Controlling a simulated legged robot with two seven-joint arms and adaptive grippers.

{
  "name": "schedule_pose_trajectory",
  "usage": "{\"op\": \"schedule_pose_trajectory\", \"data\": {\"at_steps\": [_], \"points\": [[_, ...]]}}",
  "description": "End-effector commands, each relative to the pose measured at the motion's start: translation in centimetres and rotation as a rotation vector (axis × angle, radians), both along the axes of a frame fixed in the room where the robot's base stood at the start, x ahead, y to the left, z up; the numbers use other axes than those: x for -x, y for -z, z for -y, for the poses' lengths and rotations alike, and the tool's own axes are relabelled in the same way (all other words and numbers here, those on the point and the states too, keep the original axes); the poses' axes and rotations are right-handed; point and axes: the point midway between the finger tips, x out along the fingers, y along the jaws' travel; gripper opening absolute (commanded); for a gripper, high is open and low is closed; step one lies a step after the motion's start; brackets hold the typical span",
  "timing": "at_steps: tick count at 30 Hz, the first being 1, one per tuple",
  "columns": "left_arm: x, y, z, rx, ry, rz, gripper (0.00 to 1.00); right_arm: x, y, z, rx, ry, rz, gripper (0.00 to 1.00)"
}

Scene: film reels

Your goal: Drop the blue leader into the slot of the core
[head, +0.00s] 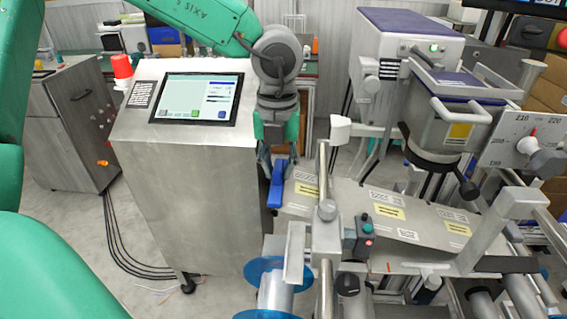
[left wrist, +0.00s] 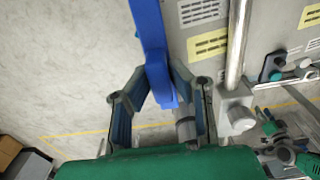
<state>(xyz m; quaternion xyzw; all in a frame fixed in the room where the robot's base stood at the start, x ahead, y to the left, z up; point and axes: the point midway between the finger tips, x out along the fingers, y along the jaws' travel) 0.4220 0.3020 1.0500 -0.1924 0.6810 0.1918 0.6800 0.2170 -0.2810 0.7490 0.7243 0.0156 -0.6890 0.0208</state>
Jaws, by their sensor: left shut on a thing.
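My left gripper (head: 278,158) points down beside the grey console, in the middle of the head view. It is shut on the blue leader (head: 276,192), a flat blue strip hanging below the fingers. In the left wrist view the leader (left wrist: 149,40) passes between the fingertips (left wrist: 156,78). The core (head: 275,293) is a pale cylinder between two translucent blue flanges (head: 264,265) at the bottom of the head view. The leader is above the core and apart from it. I cannot make out the core's slot. My right gripper is not in view.
A grey console (head: 190,170) with a touchscreen stands left of the gripper. A metal post (head: 327,240) and a small button box (head: 364,238) stand right of the core. A sloped metal panel (head: 400,215) with labels lies to the right. Grey floor shows at lower left.

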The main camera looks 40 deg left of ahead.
Motion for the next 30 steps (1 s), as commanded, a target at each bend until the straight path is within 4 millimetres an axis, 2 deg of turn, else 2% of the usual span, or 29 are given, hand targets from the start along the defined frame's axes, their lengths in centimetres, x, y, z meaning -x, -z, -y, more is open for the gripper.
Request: {"op": "schedule_pose_trajectory", "data": {"at_steps": [30], "points": [[1.6, 3.5, -2.6, 0.000, 0.000, 0.000, 0.00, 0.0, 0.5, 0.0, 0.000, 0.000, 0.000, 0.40]]}}
